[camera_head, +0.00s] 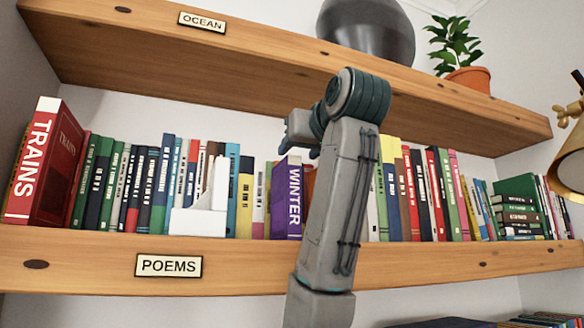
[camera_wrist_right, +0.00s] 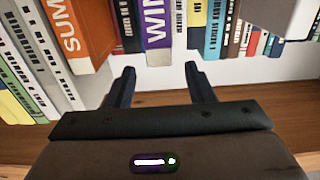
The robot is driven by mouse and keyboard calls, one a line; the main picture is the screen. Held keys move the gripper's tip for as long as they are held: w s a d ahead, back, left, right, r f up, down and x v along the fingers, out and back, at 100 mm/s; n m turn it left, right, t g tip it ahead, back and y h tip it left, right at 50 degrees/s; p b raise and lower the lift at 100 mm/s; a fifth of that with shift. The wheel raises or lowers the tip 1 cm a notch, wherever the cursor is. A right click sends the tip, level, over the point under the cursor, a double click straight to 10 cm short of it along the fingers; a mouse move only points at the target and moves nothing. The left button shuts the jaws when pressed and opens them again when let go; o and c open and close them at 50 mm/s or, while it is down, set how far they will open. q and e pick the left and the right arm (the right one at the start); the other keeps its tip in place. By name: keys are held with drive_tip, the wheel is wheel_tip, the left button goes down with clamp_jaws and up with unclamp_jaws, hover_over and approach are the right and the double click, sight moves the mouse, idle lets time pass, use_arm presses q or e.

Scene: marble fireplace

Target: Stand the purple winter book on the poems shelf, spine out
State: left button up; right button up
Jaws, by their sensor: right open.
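The purple winter book (camera_head: 287,200) stands upright on the poems shelf (camera_head: 100,262), its WINTER spine facing out, among other books. It leaves a small part hidden behind my right arm. My left gripper is not in view.
An orange book (camera_wrist_right: 85,30) stands beside the winter book. A white bookend (camera_head: 205,200) is to the left in the head view. The ocean shelf (camera_head: 250,50) hangs overhead, with a dark vase (camera_head: 370,30) and a potted plant (camera_head: 468,78). A brass lamp (camera_head: 571,160) is at right.

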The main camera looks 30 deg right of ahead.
drive_tip(key=shift+b+v, duration=0.5)
drive_tip(key=shift+v, duration=1.8)
